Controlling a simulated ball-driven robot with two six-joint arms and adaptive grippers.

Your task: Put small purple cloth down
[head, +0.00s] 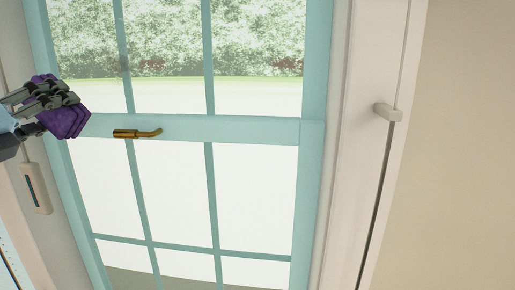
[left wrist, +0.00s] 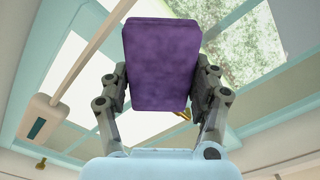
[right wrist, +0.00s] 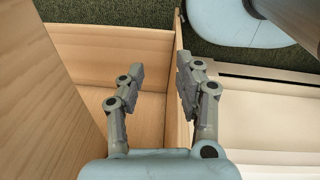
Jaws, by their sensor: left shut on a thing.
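The small purple cloth (head: 66,121) is at the left edge of the head view, held up in front of a window. My left gripper (head: 52,98) is shut on it. In the left wrist view the cloth (left wrist: 163,62) looks like a folded, flat block between the two fingers. My right gripper (right wrist: 160,82) shows only in the right wrist view. Its fingers are apart with no object gripped; the thin edge of a wooden panel lies below and between them.
A teal-framed window (head: 180,127) with a brass handle (head: 137,133) fills the head view. A white frame with a pale handle (head: 388,112) is to its right. Below my right gripper is an open wooden compartment (right wrist: 110,42) beside a pale panel (right wrist: 265,105).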

